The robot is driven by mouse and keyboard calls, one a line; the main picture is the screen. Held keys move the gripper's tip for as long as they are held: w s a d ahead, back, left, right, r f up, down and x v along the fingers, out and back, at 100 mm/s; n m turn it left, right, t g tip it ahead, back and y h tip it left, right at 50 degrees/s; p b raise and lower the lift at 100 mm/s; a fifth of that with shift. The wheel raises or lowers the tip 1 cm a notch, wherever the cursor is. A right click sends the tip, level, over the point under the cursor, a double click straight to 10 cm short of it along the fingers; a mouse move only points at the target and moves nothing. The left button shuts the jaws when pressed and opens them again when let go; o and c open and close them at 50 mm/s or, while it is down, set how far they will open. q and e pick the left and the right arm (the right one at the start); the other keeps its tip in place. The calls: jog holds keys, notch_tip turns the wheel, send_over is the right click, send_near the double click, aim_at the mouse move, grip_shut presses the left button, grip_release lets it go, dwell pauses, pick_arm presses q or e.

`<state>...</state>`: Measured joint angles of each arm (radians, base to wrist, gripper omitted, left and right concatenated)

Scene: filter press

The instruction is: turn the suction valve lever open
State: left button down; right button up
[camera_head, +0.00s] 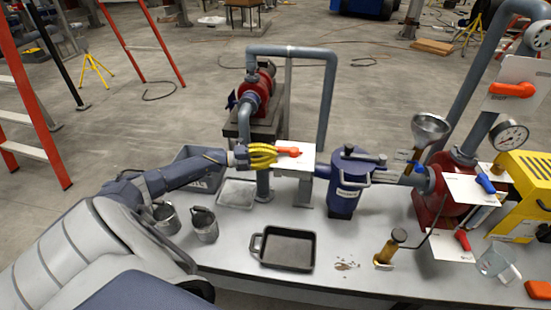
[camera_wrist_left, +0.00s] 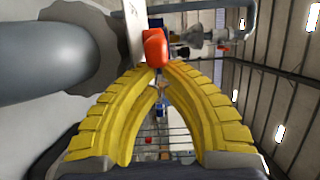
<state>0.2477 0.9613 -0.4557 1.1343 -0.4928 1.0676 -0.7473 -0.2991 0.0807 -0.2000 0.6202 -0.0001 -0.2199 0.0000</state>
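The orange-red valve lever (camera_head: 290,151) lies across a white plate (camera_head: 301,163) on the pipework, left of the blue strainer pot. My left gripper (camera_head: 276,152) reaches in from the left, its yellow curved fingers at the lever's left end. In the left wrist view the fingertips (camera_wrist_left: 161,68) come together right at the blunt orange end of the lever (camera_wrist_left: 155,47). They look shut and touching or nearly touching it; whether the end sits between the tips I cannot tell. My right gripper is not in view.
The blue strainer (camera_head: 347,182) stands right of the plate. A thick grey pipe (camera_wrist_left: 45,60) runs close beside the fingers.

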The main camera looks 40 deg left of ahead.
pick_arm(q)
jog(key=shift+w+a, duration=0.2)
jog(key=shift+a, duration=0.1)
jog(key=shift+d, duration=0.1)
dwell(0.5)
